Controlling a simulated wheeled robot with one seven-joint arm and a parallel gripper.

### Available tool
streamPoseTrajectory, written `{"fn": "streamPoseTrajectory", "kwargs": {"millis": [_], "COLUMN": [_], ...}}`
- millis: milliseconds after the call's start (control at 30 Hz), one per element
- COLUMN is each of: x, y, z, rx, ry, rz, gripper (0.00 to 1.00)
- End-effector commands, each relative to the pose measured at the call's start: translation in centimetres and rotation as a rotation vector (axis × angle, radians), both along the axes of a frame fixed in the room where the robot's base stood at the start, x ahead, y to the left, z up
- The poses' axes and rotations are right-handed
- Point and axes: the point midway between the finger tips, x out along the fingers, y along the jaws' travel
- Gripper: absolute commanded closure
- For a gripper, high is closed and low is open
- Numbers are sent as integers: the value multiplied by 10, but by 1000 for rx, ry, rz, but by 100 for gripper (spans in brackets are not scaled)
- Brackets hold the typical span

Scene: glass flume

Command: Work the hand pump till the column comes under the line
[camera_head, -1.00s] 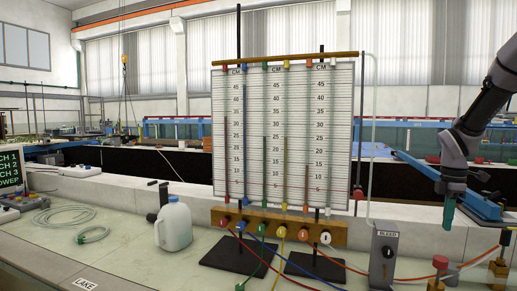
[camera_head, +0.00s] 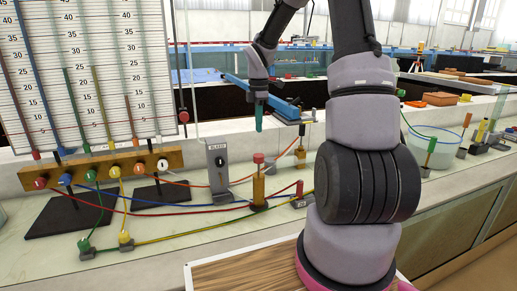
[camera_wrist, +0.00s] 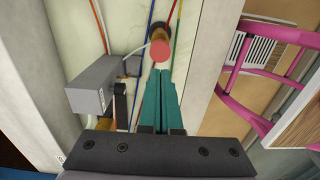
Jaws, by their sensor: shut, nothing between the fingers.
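The board of glass columns (camera_head: 80,80) stands at the left of the head view, with a centimetre scale and coloured liquids at different heights. Its lower edge joins a wooden rail with coloured knobs (camera_head: 100,168). A brass cylinder with a red cap, which looks like the hand pump (camera_head: 258,187), stands on the bench; its red knob also shows in the wrist view (camera_wrist: 160,50). My gripper (camera_head: 259,128), with teal fingers, is shut and empty. It points down above the red cap, apart from it. In the wrist view the fingertips (camera_wrist: 162,74) lie just below the knob.
A grey box marked BLEED (camera_head: 217,168) with a dark lever stands left of the pump. Coloured tubes cross the bench. A clear basin (camera_head: 428,138) stands farther right.

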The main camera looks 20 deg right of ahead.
Motion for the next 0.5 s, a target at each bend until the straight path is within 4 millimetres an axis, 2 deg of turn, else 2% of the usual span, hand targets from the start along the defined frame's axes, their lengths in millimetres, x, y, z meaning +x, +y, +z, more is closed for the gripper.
{"fn": "streamPoseTrajectory", "kwargs": {"millis": [33,200,400,500], "x": [-1,-1,0,0], "y": [1,0,0,0], "z": [-13,-49,-79,-87], "rx": [1,1,0,0], "ry": [5,5,2,1], "rz": [1,-1,1,-1], "gripper": [100,100,100,100]}}
